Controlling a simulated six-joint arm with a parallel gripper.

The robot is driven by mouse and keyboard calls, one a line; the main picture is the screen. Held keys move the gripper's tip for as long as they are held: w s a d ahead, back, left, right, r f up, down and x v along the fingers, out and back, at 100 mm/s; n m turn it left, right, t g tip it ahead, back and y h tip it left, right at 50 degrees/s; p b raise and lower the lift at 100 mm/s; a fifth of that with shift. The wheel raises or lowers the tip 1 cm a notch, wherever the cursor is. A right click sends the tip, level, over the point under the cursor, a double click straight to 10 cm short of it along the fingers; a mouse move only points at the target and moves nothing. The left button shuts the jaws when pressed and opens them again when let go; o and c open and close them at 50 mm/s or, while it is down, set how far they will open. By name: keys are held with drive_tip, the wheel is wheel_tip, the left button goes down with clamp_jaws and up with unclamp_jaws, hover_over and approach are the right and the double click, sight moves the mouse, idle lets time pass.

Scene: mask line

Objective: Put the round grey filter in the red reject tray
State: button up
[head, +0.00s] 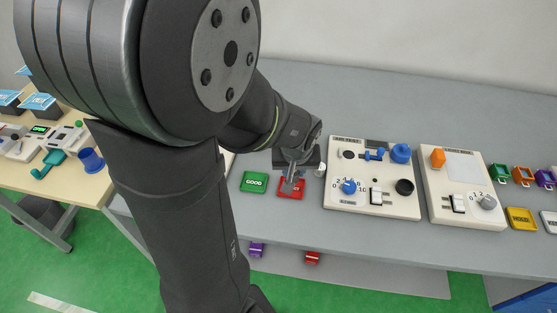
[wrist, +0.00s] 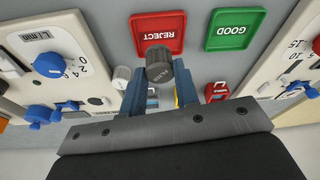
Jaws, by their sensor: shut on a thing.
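The round grey filter (wrist: 159,66) is a dark grey ribbed cylinder held between the fingertips of my gripper (wrist: 160,84) in the wrist view. The red reject tray (wrist: 158,30), marked REJECT, lies just beyond the filter. The filter overlaps the tray's near rim in that view; I cannot tell how high it is above it. In the head view my gripper (head: 291,180) is over the red tray (head: 284,193) and hides part of it. The filter is too small to make out there.
A green GOOD tray (head: 254,182) lies left of the red one in the head view. A small white cylinder (head: 320,171) stands right of my gripper, beside a white panel (head: 345,205) with knobs. A second panel (head: 467,215) stands farther right. The grey table is clear behind.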

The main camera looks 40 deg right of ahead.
drive_tip(key=shift+w+f, duration=0.15)
drive_tip(key=shift+w, duration=0.05)
drive_tip(key=shift+f, duration=1.95)
drive_tip(key=shift+f, duration=0.15)
drive_tip(key=o, duration=0.9)
drive_tip(key=shift+o, duration=0.2)
drive_tip(key=v, duration=1.2)
